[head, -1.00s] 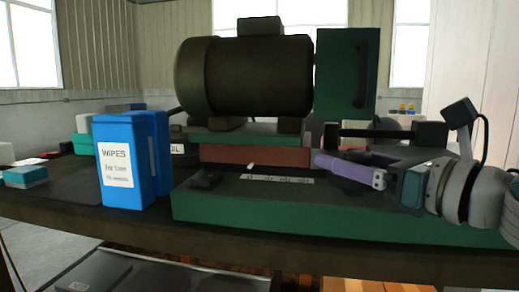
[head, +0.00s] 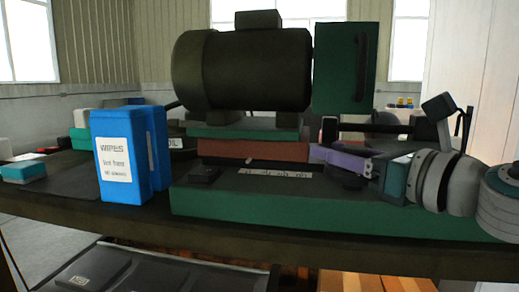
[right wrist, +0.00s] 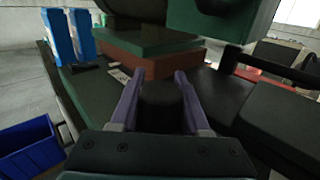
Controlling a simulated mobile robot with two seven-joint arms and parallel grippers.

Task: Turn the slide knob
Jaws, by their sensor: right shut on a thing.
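The slide knob (right wrist: 160,97) is a dark round knob, seen between the purple fingers of my right gripper (right wrist: 158,88) in the right wrist view. The fingers lie along its two sides and are shut on it. In the head view my right gripper (head: 338,158) reaches in from the right, low over the green machine base (head: 330,211); the knob is mostly hidden there. A red-brown slide block (head: 240,149) lies behind the base's scale strip (head: 275,173). My left gripper is not in view.
A dark motor (head: 245,70) and a green box (head: 340,68) stand over the slide. Blue wipes boxes (head: 120,165) stand left of the base. A dark bar (head: 375,127) runs behind my right gripper. A blue bin (right wrist: 28,150) shows at the lower left in the wrist view.

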